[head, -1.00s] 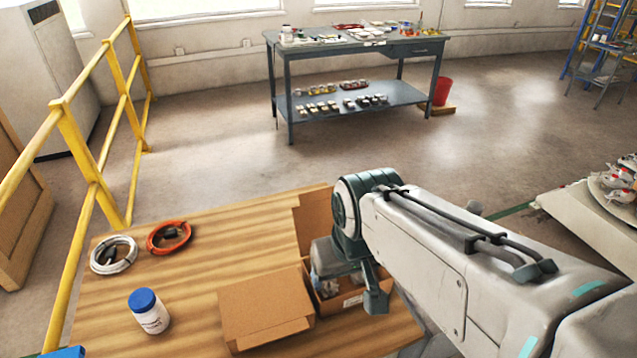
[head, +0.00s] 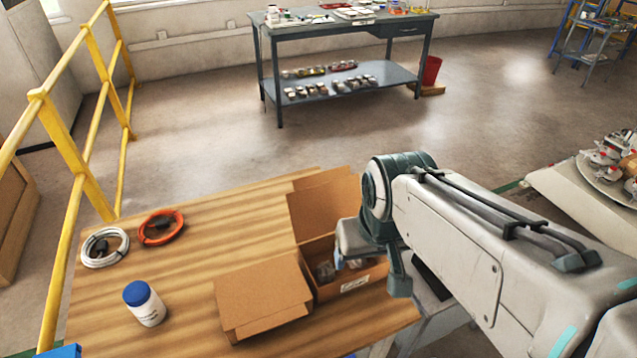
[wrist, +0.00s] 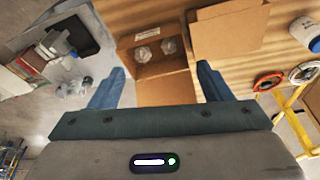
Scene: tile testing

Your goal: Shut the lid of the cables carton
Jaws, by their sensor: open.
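The cables carton (head: 350,284) is a brown cardboard box with a white label on its front, standing open at the table's right edge. One flap (head: 262,297) hangs out to the left and another (head: 322,205) stands out at the back. The wrist view shows the carton (wrist: 150,71) with clear bagged items inside, its left flap (wrist: 228,32) at the right and its back flap (wrist: 165,90) at the bottom. My gripper (wrist: 160,78) is open and empty, its fingers on either side of the back flap in that view. Contact cannot be told. My arm hides the carton's right part in the head view.
The wooden table (head: 200,250) also holds a white bottle with a blue cap (head: 145,303), an orange cable coil (head: 161,228) and a white one (head: 104,247). A yellow railing (head: 75,150) runs along the left. A grey workbench (head: 345,75) stands behind. The table's middle is clear.

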